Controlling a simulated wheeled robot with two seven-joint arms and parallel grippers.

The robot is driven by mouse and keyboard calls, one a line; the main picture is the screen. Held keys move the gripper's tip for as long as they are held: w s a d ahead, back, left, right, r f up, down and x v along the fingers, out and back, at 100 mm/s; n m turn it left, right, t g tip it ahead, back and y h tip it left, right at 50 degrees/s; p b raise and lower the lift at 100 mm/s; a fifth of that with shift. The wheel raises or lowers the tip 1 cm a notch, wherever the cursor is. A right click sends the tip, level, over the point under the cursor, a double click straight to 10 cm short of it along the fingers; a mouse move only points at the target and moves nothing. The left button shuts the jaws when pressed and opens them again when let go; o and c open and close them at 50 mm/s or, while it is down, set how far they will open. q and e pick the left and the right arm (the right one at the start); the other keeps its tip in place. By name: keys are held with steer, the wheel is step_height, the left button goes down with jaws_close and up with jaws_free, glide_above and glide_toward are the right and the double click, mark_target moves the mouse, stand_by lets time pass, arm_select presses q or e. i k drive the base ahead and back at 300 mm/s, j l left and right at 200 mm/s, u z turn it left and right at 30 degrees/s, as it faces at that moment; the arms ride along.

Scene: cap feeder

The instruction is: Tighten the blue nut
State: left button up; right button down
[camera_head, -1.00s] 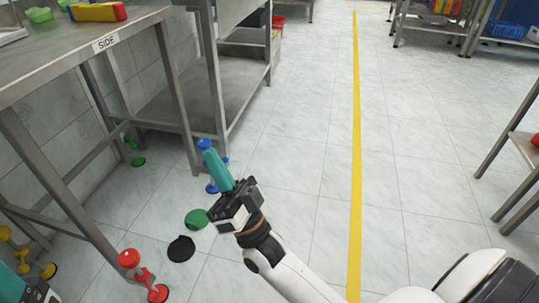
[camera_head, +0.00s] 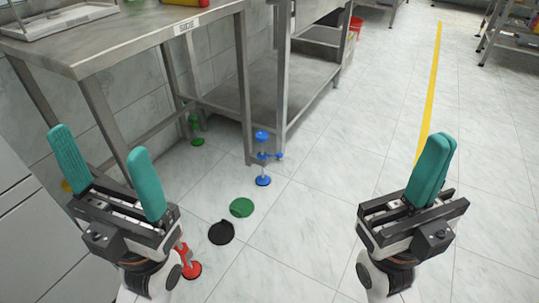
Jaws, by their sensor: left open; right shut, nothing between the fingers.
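The blue nut (camera_head: 262,136) is the round top of an upright blue fitting (camera_head: 263,156) with a side arm and a blue round base (camera_head: 263,180) on the floor, beside the metal table leg. My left gripper (camera_head: 105,165) is open and empty, to the left of the blue fitting and nearer to me. My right gripper (camera_head: 434,168) is shut with nothing between its teal fingers, to the right of the fitting. Neither gripper touches the blue fitting.
A green disc (camera_head: 241,207) and a black disc (camera_head: 221,232) lie on the floor. A red fitting (camera_head: 190,268) is partly hidden by my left gripper. A green fitting (camera_head: 196,130) stands under the metal table (camera_head: 120,50). The floor at right is clear.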

mark_target(280, 155)
steer(key=i+l+u, duration=0.1)
steer(key=u, duration=0.55)
steer(key=i+l+u, duration=0.25)
steer(key=l, duration=0.35)
steer(key=i+l+u, duration=0.15)
steer(key=i+l, duration=0.15)
steer(key=i+l+u, duration=0.15)
steer(key=l, duration=0.25)
steer(key=i+l+u, duration=0.15)
steer(key=l, duration=0.25)
steer(key=i+l, duration=0.15)
steer(key=l, duration=0.3)
steer(key=i+l, duration=0.1)
steer(key=l, duration=0.3)
